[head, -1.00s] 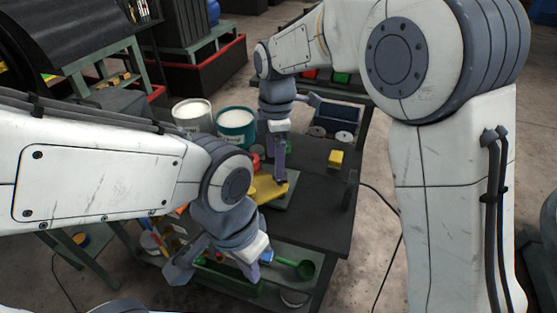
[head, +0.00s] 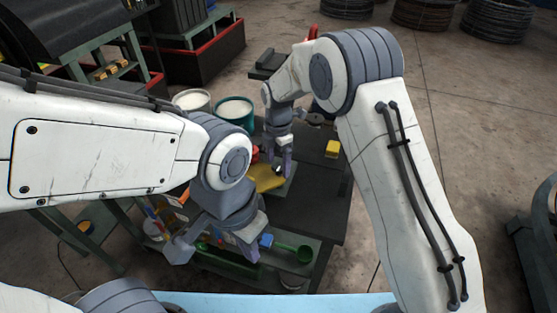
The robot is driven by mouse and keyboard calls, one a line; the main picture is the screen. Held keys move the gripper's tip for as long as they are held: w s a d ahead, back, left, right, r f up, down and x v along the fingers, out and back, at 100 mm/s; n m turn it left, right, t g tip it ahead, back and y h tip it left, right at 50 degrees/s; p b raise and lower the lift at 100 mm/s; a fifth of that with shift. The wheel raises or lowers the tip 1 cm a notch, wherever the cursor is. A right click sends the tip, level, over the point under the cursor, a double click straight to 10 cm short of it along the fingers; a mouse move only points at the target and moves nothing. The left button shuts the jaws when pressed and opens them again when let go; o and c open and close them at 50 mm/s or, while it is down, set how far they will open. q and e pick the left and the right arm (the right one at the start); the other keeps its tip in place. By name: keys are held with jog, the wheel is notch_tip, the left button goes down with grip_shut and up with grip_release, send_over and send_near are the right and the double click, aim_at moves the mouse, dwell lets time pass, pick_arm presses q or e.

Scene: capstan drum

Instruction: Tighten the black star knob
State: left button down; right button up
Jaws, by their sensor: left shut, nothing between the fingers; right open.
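A yellow part (head: 266,180) lies on the dark bench, just below my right gripper (head: 281,170). A small dark piece shows at the fingertips against the yellow part, but I cannot tell whether it is the black star knob. My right gripper points down and is open; I cannot tell whether it touches anything. My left gripper (head: 251,256) hangs lower, over the near side of the bench by the lower shelf. It is shut and empty, its fingertips partly hidden by its own body.
A yellow block (head: 332,149) sits on the bench top (head: 318,190) to the right. A white bucket (head: 191,100) and a teal bucket (head: 235,113) stand behind.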

jog(key=shift+f, duration=0.3)
grip_shut()
